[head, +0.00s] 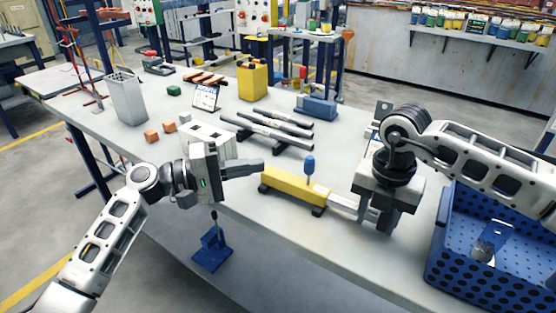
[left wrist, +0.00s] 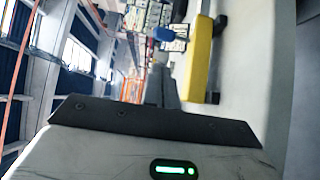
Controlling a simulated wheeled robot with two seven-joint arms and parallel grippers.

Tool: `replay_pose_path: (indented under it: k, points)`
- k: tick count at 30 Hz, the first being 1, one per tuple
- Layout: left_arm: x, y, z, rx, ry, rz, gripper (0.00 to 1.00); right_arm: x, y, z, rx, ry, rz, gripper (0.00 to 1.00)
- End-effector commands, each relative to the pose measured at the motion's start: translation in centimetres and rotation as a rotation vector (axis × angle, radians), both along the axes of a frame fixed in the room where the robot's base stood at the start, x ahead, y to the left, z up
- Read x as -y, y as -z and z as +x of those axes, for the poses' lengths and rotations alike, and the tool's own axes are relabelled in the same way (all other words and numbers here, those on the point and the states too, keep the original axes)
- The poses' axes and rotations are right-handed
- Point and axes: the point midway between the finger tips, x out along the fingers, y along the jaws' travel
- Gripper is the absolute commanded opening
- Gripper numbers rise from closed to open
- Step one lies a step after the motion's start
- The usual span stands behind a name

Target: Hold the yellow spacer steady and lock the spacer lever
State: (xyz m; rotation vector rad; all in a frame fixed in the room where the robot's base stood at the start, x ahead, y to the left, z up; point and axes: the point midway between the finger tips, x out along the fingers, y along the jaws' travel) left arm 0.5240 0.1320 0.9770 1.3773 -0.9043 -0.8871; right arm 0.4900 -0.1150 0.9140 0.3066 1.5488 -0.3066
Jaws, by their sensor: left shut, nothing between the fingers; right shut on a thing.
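The yellow spacer (head: 292,187) lies on the workbench near its front edge, with a pale metal bar at its right end. Its lever (head: 309,166) has a blue knob and stands upright on the spacer's far side. My left gripper (head: 260,165) is shut and empty, just left of the lever and above the spacer's left end. In the left wrist view its fingers (left wrist: 160,88) point toward the blue knob (left wrist: 170,36), beside the yellow body (left wrist: 195,65). My right gripper (head: 372,216) is shut on the spacer's metal bar; its fingers hide the bar's end.
Dark and silver bars (head: 275,130) lie behind the spacer. A blue perforated crate (head: 440,265) stands at the right. A white-grey block (head: 207,135), small orange and green blocks, a yellow container (head: 253,82) and a blue vise-like block (head: 316,106) stand farther back.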

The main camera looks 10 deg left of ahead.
Motion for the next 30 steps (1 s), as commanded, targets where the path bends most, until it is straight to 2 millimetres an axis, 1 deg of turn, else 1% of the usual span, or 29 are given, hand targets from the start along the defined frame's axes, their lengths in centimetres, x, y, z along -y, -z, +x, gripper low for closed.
replay_pose_path:
  k: [9, 15, 21, 30]
  points:
    - [5.1, -0.1, 2.2, 0.001, 0.002, 0.0, 0.0, 0.0, 0.0, 0.0, 0.0, -0.001, -0.001, 0.09]
    - [7.7, -0.1, 3.4, 0.001, 0.001, 0.0, 0.0, 0.0, 0.0, 0.0, 0.0, -0.001, -0.001, 0.09]
    - [8.6, -0.1, 3.8, 0.001, 0.0, 0.001, 0.0, 0.0, 0.0, 0.0, 0.0, 0.0, -0.001, 0.09]
    - [8.6, -0.1, 3.8, 0.001, 0.0, 0.001, 0.0, 0.0, 0.0, 0.0, 0.0, -0.001, -0.001, 0.09]
